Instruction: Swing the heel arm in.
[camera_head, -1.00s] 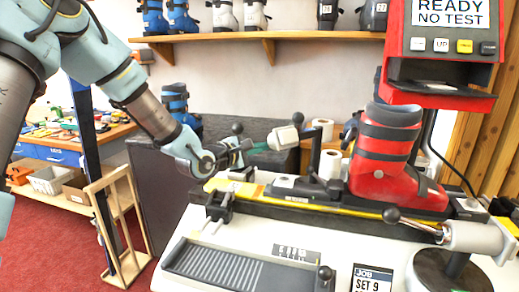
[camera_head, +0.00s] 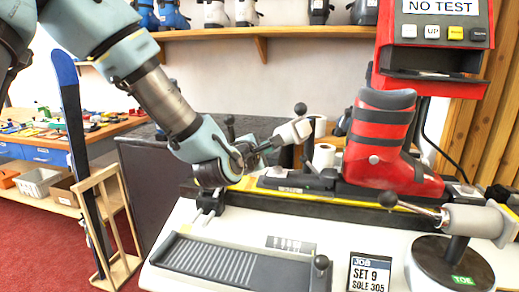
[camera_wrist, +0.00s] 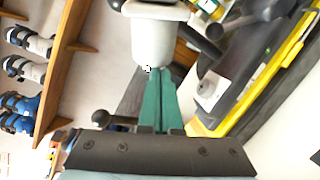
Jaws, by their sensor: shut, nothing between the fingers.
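The heel arm (camera_head: 293,132) has a pale cylindrical head and a black ball knob. It stands on a dark post at the left end of the bench rig, left of the red boot (camera_head: 378,140). In the wrist view the heel arm's pale head (camera_wrist: 154,35) is straight ahead of my gripper (camera_wrist: 153,72). The green fingers are together with nothing between them. Their tips are at or very near the head's end; I cannot tell if they touch. In the head view my gripper (camera_head: 268,145) is just left of the head.
A toe arm (camera_head: 470,219) with a ball-ended lever stands at the right, on a round base labelled TOE. A red display unit (camera_head: 433,50) rises behind the boot. A ribbed tray (camera_head: 225,270) and a job card (camera_head: 369,273) lie in front. A shelf (camera_head: 235,32) of boots runs behind.

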